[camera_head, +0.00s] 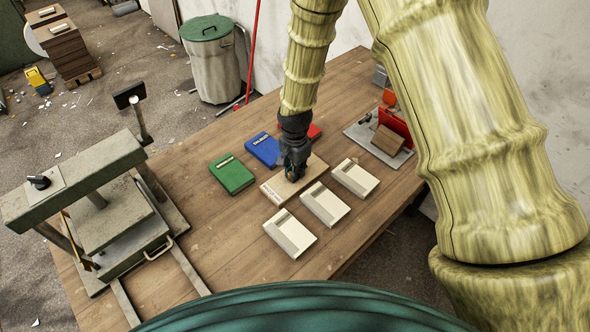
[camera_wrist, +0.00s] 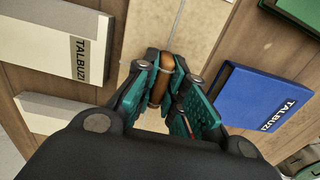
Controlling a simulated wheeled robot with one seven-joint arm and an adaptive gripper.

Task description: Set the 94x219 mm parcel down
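The parcel is a long flat tan slab (camera_head: 275,190), between the coloured boxes and the white boxes in the head view. It shows at the top middle of the wrist view (camera_wrist: 188,22). My gripper (camera_head: 292,174) is over its middle, pointing down. In the wrist view, its fingers (camera_wrist: 168,84) close from both sides on a brown rounded, handle-like piece on the parcel. The fingers hide part of the slab. The parcel looks level and at or just above the wooden table; I cannot tell whether it touches.
Green (camera_head: 232,174), blue (camera_head: 263,149) and red (camera_head: 313,131) boxes lie behind. White boxes (camera_head: 325,204) lie in front and to the right. A grey press (camera_head: 110,215) stands left on the table (camera_head: 215,245). A tray with a brown block (camera_head: 387,140) is at right.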

